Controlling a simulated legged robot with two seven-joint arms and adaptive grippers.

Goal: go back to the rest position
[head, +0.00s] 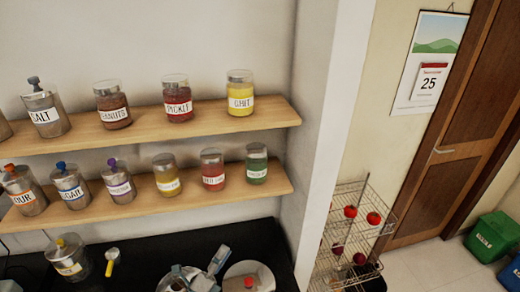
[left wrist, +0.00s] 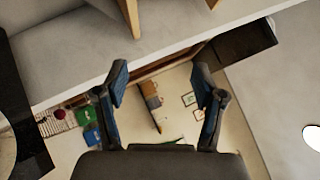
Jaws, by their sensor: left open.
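My left gripper (head: 200,275) is low in the head view, over the dark counter. In the left wrist view my left gripper (left wrist: 160,84) has its two blue-grey fingers spread apart with nothing between them. A pale round thing with a red top (head: 250,280) is beside the gripper at the bottom edge, partly cut off. I cannot tell whether it is a lid or a pot. A pale round edge also shows at the far left of the left wrist view. My right gripper is not in view.
Two wooden shelves (head: 150,208) with several labelled jars are above the black counter (head: 130,262). A metal canister (head: 70,260) stands on the counter at left.

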